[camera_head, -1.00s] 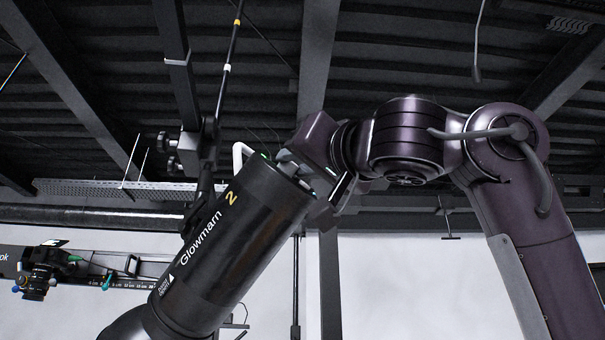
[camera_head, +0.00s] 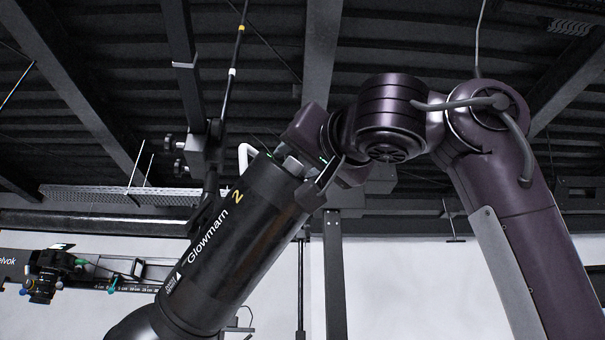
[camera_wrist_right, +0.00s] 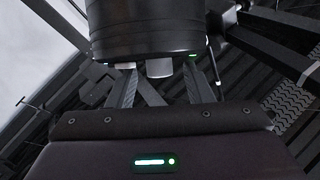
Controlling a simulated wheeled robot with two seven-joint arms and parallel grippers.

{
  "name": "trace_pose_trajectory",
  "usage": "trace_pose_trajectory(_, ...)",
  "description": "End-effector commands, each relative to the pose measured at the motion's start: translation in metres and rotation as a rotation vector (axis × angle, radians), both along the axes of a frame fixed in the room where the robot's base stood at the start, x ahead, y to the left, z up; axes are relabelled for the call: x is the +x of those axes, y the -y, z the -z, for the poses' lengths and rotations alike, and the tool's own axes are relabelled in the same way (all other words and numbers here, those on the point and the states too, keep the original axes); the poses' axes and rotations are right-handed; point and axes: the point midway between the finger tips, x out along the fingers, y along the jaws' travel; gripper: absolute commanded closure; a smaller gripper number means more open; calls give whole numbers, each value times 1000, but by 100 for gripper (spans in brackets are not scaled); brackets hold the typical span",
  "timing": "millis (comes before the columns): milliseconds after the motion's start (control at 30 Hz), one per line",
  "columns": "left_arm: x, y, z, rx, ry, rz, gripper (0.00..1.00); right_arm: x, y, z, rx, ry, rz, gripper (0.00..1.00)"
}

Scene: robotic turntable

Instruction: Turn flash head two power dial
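Flash head two (camera_head: 225,240) is a black cylinder marked "Glowmarn" with a yellow 2, tilted up to the right in the head view. Its rear end (camera_wrist_right: 150,30) fills the top of the right wrist view. A short grey knob (camera_wrist_right: 160,68), apparently the power dial, sticks out of that end. My right gripper (camera_wrist_right: 163,82) is at the rear end, its two fingers apart on either side of the knob, with gaps visible. In the head view the right gripper (camera_head: 307,180) is at the head's upper end, one finger beside its rim. My left gripper is not in view.
A white bracket (camera_head: 246,156) is beside the flash head's upper end. A dark stand and pole (camera_head: 212,150) are behind it. A rail with a small camera-like device (camera_head: 42,275) is at the lower left. Dark ceiling beams cross above.

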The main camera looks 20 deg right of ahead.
Motion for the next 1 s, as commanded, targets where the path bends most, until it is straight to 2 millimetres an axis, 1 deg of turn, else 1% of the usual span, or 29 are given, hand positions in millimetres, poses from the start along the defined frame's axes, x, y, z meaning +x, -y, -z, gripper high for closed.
trace_pose_trajectory(233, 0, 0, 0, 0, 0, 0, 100, 0, 0, 0, 1, 1, 0, 52)
trace_pose_trajectory(333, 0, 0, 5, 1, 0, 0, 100, -4, 1, 2, 1, 2, 0, 52)
trace_pose_trajectory(433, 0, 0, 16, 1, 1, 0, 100, -15, 1, 9, 1, 3, -2, 52)
trace_pose_trajectory(600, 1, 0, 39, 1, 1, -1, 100, -43, 6, 20, 0, 4, -1, 52)
trace_pose_trajectory(700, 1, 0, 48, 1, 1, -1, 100, -57, 8, 24, 0, 3, -2, 52)
trace_pose_trajectory(867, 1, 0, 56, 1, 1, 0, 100, -71, 10, 26, 0, 1, -1, 52)
trace_pose_trajectory(1000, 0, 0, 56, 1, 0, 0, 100, -73, 11, 25, 1, 0, 0, 52)
